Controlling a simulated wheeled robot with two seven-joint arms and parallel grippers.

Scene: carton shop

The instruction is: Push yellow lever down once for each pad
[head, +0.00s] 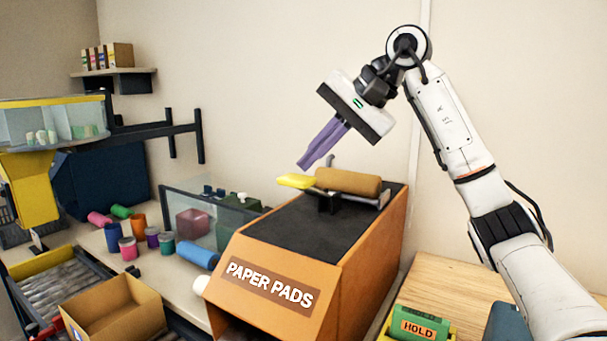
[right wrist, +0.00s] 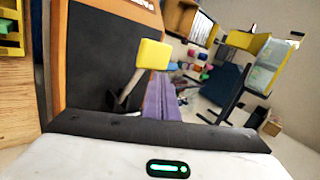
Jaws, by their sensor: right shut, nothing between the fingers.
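The yellow lever (head: 297,181) sticks out at the top of the orange paper pads dispenser (head: 372,250), in front of a brown roll (head: 347,182). The lever's yellow end also shows in the right wrist view (right wrist: 153,54). My right gripper (head: 303,165) has purple fingers, shut and empty, with the tips just above the yellow lever end in the head view. In the right wrist view the fingers (right wrist: 160,98) lie beside and below the lever end; I cannot tell whether they touch it. My left gripper is not in view.
An open cardboard carton (head: 112,306) stands at the lower left on a roller conveyor (head: 50,285). Several coloured cylinders (head: 138,225) lie and stand on the bench. A green HOLD block (head: 420,325) sits right of the dispenser.

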